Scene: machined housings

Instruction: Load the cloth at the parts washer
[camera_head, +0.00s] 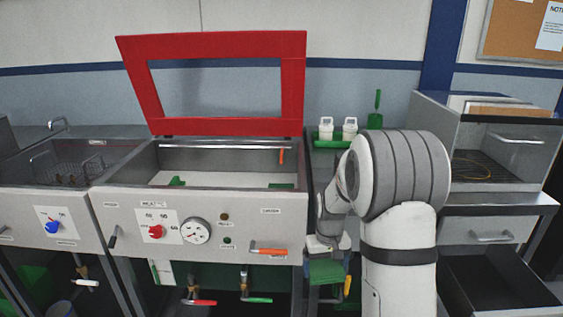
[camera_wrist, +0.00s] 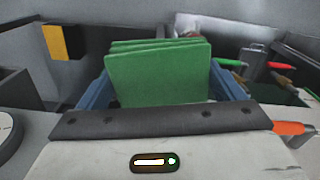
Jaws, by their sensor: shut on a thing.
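The cloth (camera_wrist: 157,75), green and folded in several layers, sits between the two blue fingers of my gripper (camera_wrist: 160,92) in the wrist view. My gripper is shut on it. In the head view my gripper (camera_head: 325,250) hangs low, right of the parts washer (camera_head: 205,210), with green (camera_head: 325,269) showing just below it. My arm hides part of this spot. The parts washer has a red-framed lid (camera_head: 136,85) standing open. Its basin (camera_head: 220,165) is pale inside, with small green pieces at the bottom.
A sink with a wire basket (camera_head: 75,170) is at the left. Two white bottles (camera_head: 326,130) stand on a green shelf behind my arm. A glass-sided cabinet (camera_head: 500,145) and an open drawer (camera_head: 497,283) are at the right. Orange and green handles stick out from the washer's front.

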